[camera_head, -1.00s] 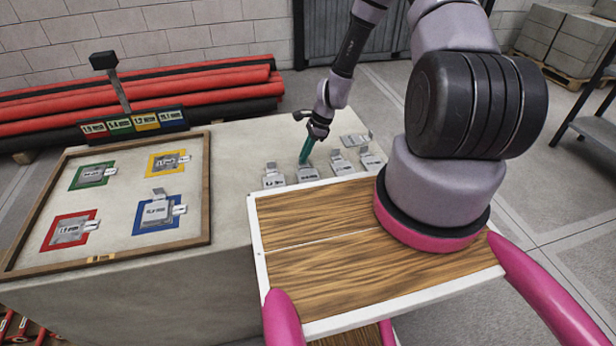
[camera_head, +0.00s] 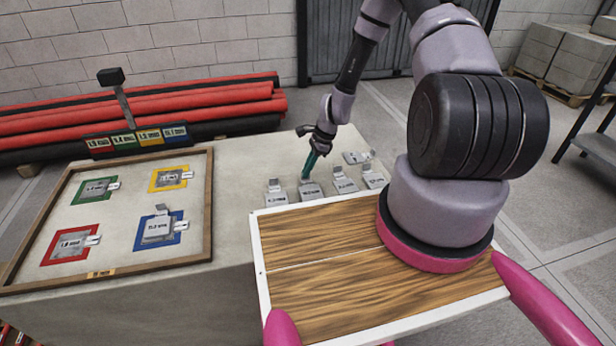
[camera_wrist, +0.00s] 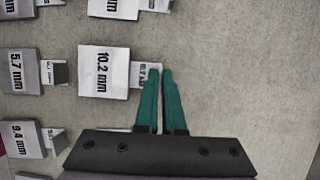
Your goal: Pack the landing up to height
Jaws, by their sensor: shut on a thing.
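My gripper (camera_wrist: 160,75) has its green fingers shut on the small tab at the right of the grey 10.2 mm shim plate (camera_wrist: 104,72) in the wrist view. In the head view, my gripper (camera_head: 307,176) points down at that plate, in a row of plates on the pale bench top. Whether the plate is clear of the bench cannot be told. A framed board (camera_head: 209,200) at left has green, yellow, red and blue squares, each with a plate on it. The blue square (camera_head: 183,238) carries a thicker-looking plate with a raised tab.
Close neighbours are the 5.7 mm plate (camera_wrist: 18,72) and 9.4 mm plate (camera_wrist: 18,138). A coloured label stand (camera_head: 136,140) is behind the board. Red pipes (camera_head: 200,100) lie behind the bench. A wood-topped surface (camera_head: 320,255) is at the front.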

